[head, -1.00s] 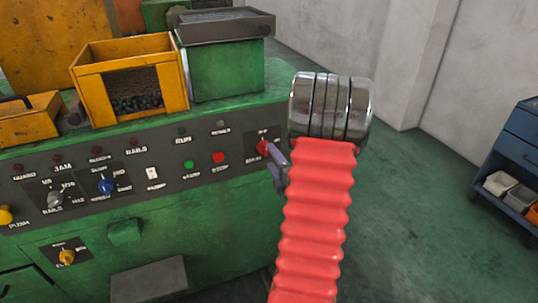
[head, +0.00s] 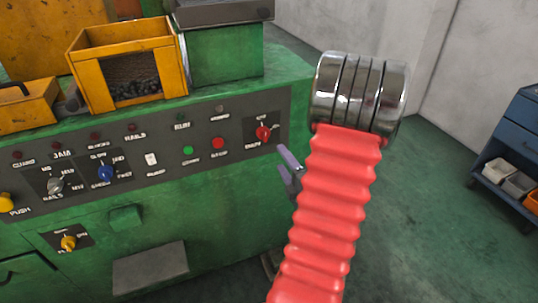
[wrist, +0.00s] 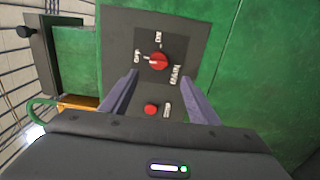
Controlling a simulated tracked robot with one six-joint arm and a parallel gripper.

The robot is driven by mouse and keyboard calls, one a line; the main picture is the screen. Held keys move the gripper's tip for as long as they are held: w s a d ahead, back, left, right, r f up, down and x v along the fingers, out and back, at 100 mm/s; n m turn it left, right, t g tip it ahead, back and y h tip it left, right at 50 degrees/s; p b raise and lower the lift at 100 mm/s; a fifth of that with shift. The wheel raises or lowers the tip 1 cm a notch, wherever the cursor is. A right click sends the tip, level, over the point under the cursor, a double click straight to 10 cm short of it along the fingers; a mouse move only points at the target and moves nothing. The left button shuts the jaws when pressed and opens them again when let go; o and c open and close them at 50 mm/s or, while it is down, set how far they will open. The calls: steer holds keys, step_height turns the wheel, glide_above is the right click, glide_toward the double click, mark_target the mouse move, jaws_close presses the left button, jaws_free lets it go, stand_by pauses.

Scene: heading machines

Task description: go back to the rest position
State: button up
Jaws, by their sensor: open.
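My gripper (head: 289,170) is in front of the right end of the green machine's control panel, partly hidden behind my red arm sleeve in the head view. In the wrist view my gripper (wrist: 160,95) shows two grey-violet fingers spread apart with nothing between them. Beyond the fingers is a red rotary switch (wrist: 159,62) on a dark plate marked OFF, ON and MAIN. The same red switch (head: 263,133) shows in the head view, apart from the fingers.
The green machine (head: 215,230) has several knobs and buttons, including a red button (head: 219,143) and a blue knob (head: 105,173). A yellow bin (head: 128,65) of dark pieces stands on top. A blue cart (head: 512,150) stands at the right. The floor (head: 430,220) between is clear.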

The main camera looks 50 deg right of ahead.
stand_by(0.4)
steer(key=s+f+m+g+y, duration=0.1)
steer(key=s+f+m+g, duration=0.35)
steer(key=f+m, duration=0.2)
steer(key=s+f+m+g+y, duration=0.2)
steer(key=s+f+m+g, duration=0.25)
steer(key=f+g, duration=0.2)
steer(key=w+a+r+y, duration=0.2)
steer(key=a+r, duration=0.6)
steer(key=a, duration=0.6)
steer(key=w+a+r+y, duration=0.2)
steer(key=a+r, duration=0.6)
steer(key=a, duration=0.6)
steer(key=w+a+r+m+t+y, duration=0.1)
steer(key=w+a+r+y, duration=0.1)
steer(key=a+r, duration=0.6)
steer(key=w+a, duration=0.1)
steer(key=a, duration=0.5)
steer(key=shift+a+r, duration=0.15)
steer(key=shift+r, duration=0.2)
steer(key=shift+w, duration=0.1)
steer(key=shift+c, duration=0.5)
